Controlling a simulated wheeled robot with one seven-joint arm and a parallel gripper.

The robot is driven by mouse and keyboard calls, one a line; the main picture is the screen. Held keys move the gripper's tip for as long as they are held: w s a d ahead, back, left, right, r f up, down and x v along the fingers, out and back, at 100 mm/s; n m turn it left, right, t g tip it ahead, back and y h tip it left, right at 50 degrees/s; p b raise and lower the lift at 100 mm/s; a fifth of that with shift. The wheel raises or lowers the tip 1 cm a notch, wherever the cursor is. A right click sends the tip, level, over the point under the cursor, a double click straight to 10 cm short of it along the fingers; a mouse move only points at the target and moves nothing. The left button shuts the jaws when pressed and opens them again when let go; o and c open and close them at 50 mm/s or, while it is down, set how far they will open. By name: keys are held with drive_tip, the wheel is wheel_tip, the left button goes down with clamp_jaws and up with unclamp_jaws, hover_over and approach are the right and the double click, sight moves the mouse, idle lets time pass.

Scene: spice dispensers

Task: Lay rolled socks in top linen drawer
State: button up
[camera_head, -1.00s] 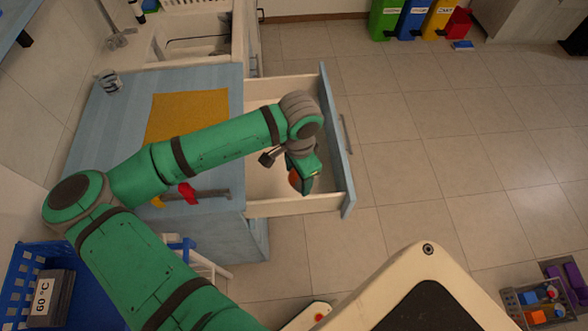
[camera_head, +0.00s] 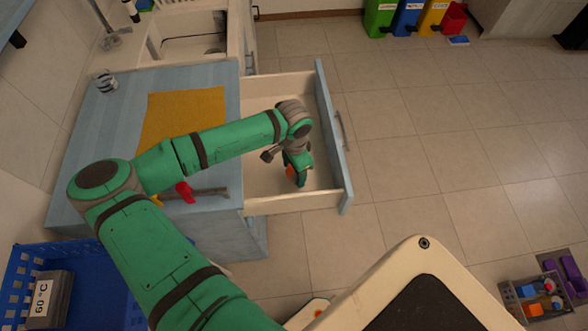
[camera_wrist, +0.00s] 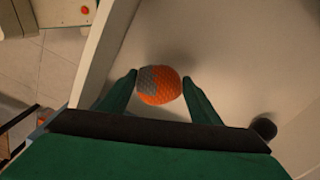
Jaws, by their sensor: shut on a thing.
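The rolled socks (camera_wrist: 160,85), an orange and grey ball, sit between the two green fingers of my gripper (camera_wrist: 160,80) in the wrist view. In the head view my gripper (camera_head: 298,170) points down inside the open top drawer (camera_head: 292,201), with a bit of orange showing at it. The fingers are shut on the socks. The pale drawer floor is close behind the socks, with a soft shadow near them; I cannot tell whether they touch it. The drawer's blue front (camera_head: 331,130) is pulled out to the right of the cabinet.
A dark round thing (camera_wrist: 264,128) shows at lower right in the wrist view. The blue countertop (camera_head: 95,135) holds a mustard mat (camera_head: 185,113), a striped cup (camera_head: 105,82) and a red-handled item (camera_head: 185,192). A blue basket (camera_head: 95,285) stands at lower left. Floor right of the drawer is clear.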

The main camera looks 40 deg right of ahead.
drive_tip(key=shift+f, duration=0.6)
drive_tip(key=o, duration=1)
drive_tip(key=shift+o, duration=0.2)
drive_tip(key=shift+r, duration=0.1)
wheel_tip(320, 180, up, 13)
